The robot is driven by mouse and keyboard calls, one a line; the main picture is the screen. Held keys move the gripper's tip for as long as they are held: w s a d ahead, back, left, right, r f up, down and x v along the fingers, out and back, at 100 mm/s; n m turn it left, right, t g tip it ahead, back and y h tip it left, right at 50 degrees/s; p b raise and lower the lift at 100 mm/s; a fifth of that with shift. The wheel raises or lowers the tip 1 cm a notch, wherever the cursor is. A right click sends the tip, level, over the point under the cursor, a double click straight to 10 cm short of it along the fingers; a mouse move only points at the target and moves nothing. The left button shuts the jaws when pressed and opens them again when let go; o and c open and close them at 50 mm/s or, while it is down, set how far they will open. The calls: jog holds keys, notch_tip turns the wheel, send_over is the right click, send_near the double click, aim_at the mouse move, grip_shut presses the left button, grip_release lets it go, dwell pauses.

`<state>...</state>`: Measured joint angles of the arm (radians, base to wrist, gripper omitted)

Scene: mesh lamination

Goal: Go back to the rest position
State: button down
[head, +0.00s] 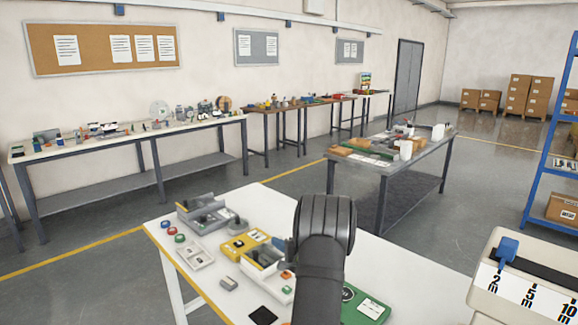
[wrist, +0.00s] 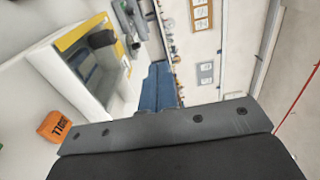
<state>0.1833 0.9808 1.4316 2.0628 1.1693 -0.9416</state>
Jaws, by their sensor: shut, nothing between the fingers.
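My gripper (wrist: 160,88) shows in the wrist view as two blue fingers lying side by side, shut with nothing between them. It points past the tabletop toward the wall and hangs clear of the objects.
Left of my arm are a grey tray (head: 205,215), a yellow-and-white bin (head: 262,258) and small parts. The wrist view shows an orange block (wrist: 57,127) near the gripper's base.

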jog(key=s+d+r, duration=0.3)
jog(key=d+r, duration=0.1)
jog(key=d, duration=0.2)
send_over(265, 261)
jog(key=f, duration=0.4)
jog(key=d+f, duration=0.1)
jog(key=f, duration=0.1)
jog(key=shift+s+f, duration=0.1)
jog(key=shift+f, duration=0.2)
jog(key=f, duration=0.2)
jog(key=a+f, duration=0.1)
jog(key=f, duration=0.1)
jog(key=shift+f, duration=0.3)
jog(key=w+d, duration=0.3)
jog(key=d, duration=0.1)
jog(key=w+d, duration=0.3)
jog(key=d, duration=0.1)
jog(key=w+d, duration=0.3)
jog(key=d, duration=0.1)
jog(key=shift+w+f, duration=0.15)
jog(key=shift+w, duration=0.15)
jog(key=v, duration=0.9)
jog(key=shift+s+r, duration=0.1)
jog(key=shift+r, duration=0.2)
jog(key=shift+s+a+n+g, duration=0.6)
jog(key=shift+a+n+g, duration=0.1)
jog(key=shift+n+g, duration=0.15)
